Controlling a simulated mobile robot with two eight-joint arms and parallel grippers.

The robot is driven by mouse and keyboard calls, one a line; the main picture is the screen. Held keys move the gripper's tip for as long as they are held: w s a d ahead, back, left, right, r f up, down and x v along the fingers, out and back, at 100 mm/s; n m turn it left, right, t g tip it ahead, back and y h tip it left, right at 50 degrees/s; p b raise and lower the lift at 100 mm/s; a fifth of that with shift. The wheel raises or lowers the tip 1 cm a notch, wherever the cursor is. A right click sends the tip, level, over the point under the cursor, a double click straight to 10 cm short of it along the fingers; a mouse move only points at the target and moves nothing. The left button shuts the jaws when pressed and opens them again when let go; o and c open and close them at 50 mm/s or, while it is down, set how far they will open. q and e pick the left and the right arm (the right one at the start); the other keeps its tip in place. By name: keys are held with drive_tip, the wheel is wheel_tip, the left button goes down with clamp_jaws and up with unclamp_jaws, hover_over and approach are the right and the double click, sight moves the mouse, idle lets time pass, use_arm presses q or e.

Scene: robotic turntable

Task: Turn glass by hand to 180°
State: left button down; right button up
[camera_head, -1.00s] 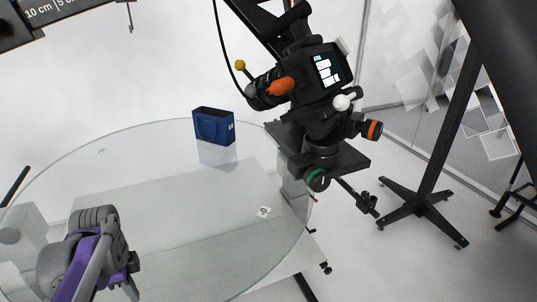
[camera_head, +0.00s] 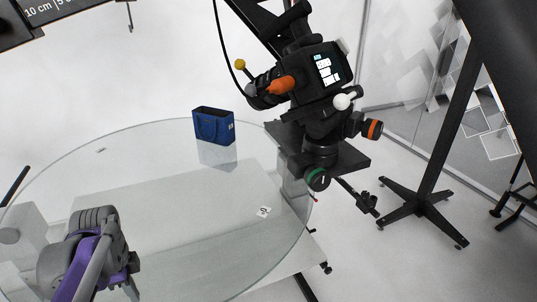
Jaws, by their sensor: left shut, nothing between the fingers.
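The round glass plate (camera_head: 150,165) of the turntable fills the left and middle of the head view, lying level with a greenish rim. A small white label with dark marks (camera_head: 263,211) shows at its right side, and a tiny mark (camera_head: 102,150) shows near the far left rim. My left gripper (camera_head: 130,286), at the bottom left, is shut and empty over the near left part of the glass. Its fingertips are partly cut off or hidden, so I cannot tell if it touches. My right gripper is out of view.
A camera (camera_head: 318,70) on a black mount stands beyond the right rim, with knobs and levers near the glass. A black stand (camera_head: 425,204) is on the floor at right. A dark scale bar (camera_head: 60,12) hangs top left. Much of the glass surface is clear.

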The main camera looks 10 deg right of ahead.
sight(103, 297)
use_arm(q)
drive_tip(key=shift+f+b, duration=0.35)
drive_tip(key=shift+f, duration=0.35)
drive_tip(key=shift+a, duration=0.1)
drive_tip(key=shift+a+r, duration=0.15)
drive_tip(key=shift+a, duration=1.55)
drive_tip(key=shift+a, duration=0.15)
drive_tip(key=shift+w+a, duration=0.1)
drive_tip(key=shift+a, duration=1.7)
drive_tip(key=shift+w+a+f+p, duration=0.1)
drive_tip(key=shift+a+f+p, duration=0.1)
drive_tip(key=shift+a, duration=0.65)
drive_tip(key=shift+w+a+f+p, duration=0.1)
drive_tip(key=shift+a+p, duration=0.05)
drive_tip(key=shift+a, duration=0.75)
